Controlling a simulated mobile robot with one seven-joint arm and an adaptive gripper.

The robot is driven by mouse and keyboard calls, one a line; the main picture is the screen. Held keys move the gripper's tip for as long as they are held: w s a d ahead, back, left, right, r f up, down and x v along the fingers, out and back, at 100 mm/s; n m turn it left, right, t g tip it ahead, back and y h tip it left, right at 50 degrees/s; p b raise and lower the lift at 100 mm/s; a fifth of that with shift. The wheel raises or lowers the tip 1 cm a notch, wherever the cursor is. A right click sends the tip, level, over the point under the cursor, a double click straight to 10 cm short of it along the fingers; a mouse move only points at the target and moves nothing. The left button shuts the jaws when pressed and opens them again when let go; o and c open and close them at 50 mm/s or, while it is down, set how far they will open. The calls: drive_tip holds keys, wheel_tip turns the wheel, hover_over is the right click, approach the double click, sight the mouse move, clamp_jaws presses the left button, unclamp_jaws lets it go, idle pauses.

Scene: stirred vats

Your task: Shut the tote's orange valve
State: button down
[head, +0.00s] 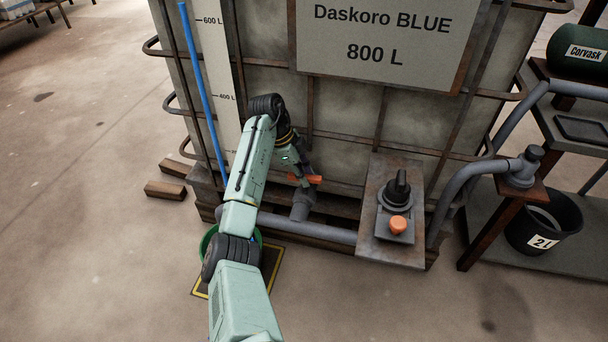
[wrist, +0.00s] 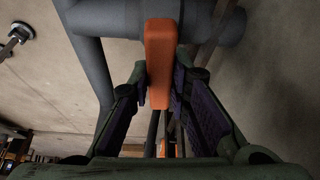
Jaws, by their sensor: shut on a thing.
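The tote (head: 262,110) is a large caged grey container with a sign reading "Daskoro BLUE 800 L". Its orange valve handle (head: 312,179) sits low on the front, above a grey pipe stub (head: 303,206). In the head view the handle lies roughly level, partly covered by my gripper (head: 300,174). In the wrist view the handle (wrist: 160,50) is a long orange bar between the two purple-padded fingers of my gripper (wrist: 160,88). The fingers are shut on it. Grey piping (wrist: 92,70) runs beside and behind the handle.
A panel (head: 377,240) with a black knob (head: 398,188) and an orange button (head: 398,225) stands right of the valve. A green bucket (head: 208,236) is partly hidden behind my arm. A black bucket (head: 545,222) marked "2L" stands at right. Open floor lies left.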

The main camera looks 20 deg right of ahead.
drive_tip(key=shift+m, duration=0.6)
drive_tip(key=c, duration=1.5)
unclamp_jaws()
drive_tip(key=shift+r, duration=0.1)
drive_tip(key=v, duration=1.2)
drive_tip(key=shift+w+d, duration=0.15)
drive_tip(key=shift+w, duration=0.1)
drive_tip(key=shift+s, duration=0.1)
